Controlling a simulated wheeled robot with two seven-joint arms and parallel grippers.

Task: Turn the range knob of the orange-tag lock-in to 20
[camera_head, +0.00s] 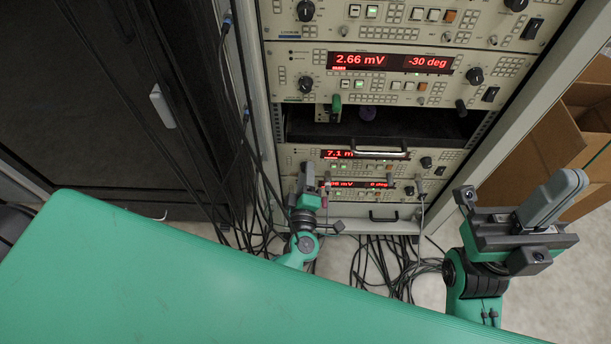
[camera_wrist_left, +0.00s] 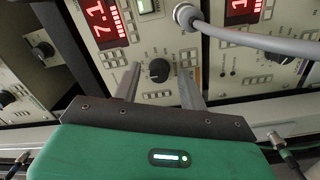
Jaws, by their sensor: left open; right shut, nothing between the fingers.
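A lock-in with a red display reading 7.1 (camera_head: 338,154) sits low in the rack; its display also shows in the left wrist view (camera_wrist_left: 104,22). A black knob (camera_wrist_left: 158,70) with a white pointer mark is on the panel there, framed between the fingers of my left gripper (camera_wrist_left: 158,82). The fingers are open and apart from the knob on both sides. In the head view my left gripper (camera_head: 312,180) hides part of the lower panels. My right gripper (camera_head: 570,185) is shut and empty, right of the rack. I cannot make out an orange tag or knob numbers clearly.
A grey cable with a metal plug (camera_wrist_left: 187,15) crosses the panel close to the left gripper. Another lock-in reading 2.66 mV (camera_head: 360,60) is above an open dark bay. A green surface (camera_head: 170,280) fills the foreground. A cardboard box (camera_head: 560,140) stands at right.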

